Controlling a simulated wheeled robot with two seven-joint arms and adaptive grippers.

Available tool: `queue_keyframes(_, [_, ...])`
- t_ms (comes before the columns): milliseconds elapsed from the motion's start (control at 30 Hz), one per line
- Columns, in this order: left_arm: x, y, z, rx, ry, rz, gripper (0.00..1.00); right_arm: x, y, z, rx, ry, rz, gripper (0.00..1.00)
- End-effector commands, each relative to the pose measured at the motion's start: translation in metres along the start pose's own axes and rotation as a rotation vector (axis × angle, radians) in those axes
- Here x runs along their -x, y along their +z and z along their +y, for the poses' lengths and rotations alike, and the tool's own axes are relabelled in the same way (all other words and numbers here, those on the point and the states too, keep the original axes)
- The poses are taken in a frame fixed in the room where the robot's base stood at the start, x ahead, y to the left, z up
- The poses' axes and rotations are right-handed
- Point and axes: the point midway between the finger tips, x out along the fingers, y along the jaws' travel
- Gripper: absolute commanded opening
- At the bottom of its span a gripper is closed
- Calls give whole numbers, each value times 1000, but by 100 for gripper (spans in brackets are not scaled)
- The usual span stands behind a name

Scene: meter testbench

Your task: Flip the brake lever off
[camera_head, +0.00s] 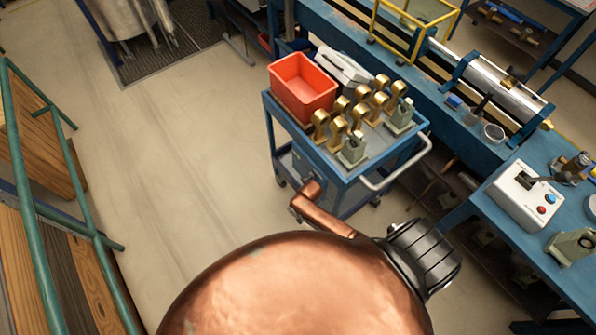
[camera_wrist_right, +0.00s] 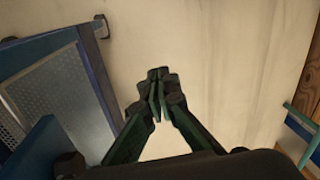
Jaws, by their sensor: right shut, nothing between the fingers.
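A white control box (camera_head: 524,194) with a dark lever (camera_head: 538,181) on top and red and blue buttons stands on the blue bench at the right of the head view. It looks like the brake lever, but I cannot read its labels or tell its position. In the wrist view, my right gripper (camera_wrist_right: 160,98) has its dark fingertips together with nothing between them. It hangs over bare floor beside a blue frame, and the lever is not in that view. In the head view my copper arm fills the bottom centre and the fingertips cannot be made out. My left gripper is not in view.
A blue cart (camera_head: 345,187) holds a red bin (camera_head: 302,88) and several brass and grey-green parts. A pale cart handle (camera_head: 398,165) juts out near my arm. The blue bench (camera_head: 480,215) runs along the right. Green railing (camera_head: 22,165) stands at left; the floor between is clear.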

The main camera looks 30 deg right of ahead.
Motion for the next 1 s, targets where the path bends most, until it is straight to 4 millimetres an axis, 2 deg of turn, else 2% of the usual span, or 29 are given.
queue_keyframes(33, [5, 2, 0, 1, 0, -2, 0, 13, -19, 1, 16, 1, -13, 0])
queue_keyframes(167, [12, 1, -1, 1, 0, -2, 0, 44, -59, 1, 44, -2, -76, 0])
queue_keyframes(267, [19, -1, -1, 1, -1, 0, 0, 77, -91, 6, 62, 9, -137, 0])
queue_keyframes(400, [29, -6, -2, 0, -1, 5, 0, 142, -137, 21, 64, 45, -230, 0])
queue_keyframes(500, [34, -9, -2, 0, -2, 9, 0, 189, -163, 34, 46, 74, -287, 0])
queue_keyframes(633, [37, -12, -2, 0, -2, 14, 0, 235, -184, 46, 16, 101, -335, 0])
queue_keyframes(700, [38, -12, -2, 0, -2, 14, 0, 250, -191, 51, 1, 108, -349, 0])
queue_keyframes(800, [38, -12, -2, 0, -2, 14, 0, 261, -194, 54, -9, 114, -361, 0])
queue_keyframes(867, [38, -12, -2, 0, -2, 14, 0, 260, -194, 55, -11, 114, -364, 0])
queue_keyframes(1000, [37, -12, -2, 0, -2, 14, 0, 243, -188, 57, -12, 114, -366, 0])
